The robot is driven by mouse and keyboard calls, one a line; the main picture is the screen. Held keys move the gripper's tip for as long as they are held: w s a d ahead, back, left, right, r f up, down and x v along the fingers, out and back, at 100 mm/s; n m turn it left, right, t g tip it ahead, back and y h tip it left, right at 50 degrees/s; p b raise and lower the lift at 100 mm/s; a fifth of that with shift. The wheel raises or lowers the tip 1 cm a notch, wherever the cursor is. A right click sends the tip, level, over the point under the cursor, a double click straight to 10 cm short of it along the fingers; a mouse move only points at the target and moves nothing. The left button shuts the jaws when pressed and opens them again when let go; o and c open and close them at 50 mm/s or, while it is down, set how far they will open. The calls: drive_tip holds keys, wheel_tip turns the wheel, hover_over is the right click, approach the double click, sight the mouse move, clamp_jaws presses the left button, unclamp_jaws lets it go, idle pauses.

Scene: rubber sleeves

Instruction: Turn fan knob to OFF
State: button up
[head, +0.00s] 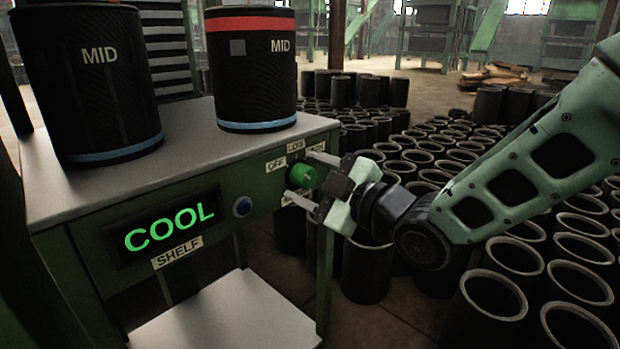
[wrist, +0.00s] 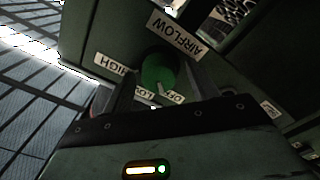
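The green fan knob (head: 301,176) is on the right part of the cabinet's front panel. It also shows in the wrist view (wrist: 157,70), where a white pointer mark on it lies between the LOW and OFF labels; I cannot tell its exact setting. The OFF label (head: 276,164) is left of the knob in the head view. The AIRFLOW label (wrist: 176,33) and HIGH label (wrist: 117,64) show in the wrist view. My gripper (head: 310,178) is open at the knob, one finger above it and one below, with gaps visible.
The cabinet top (head: 190,150) bears two black MID sleeves, the left one (head: 88,80) and the red-banded right one (head: 252,75). Several black sleeves (head: 497,300) crowd the floor to the right.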

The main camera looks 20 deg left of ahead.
drive_tip(key=shift+d, duration=0.1)
drive_tip(key=p+v, duration=0.3)
drive_tip(key=v, duration=1.4)
drive_tip(key=shift+d+f, duration=0.1)
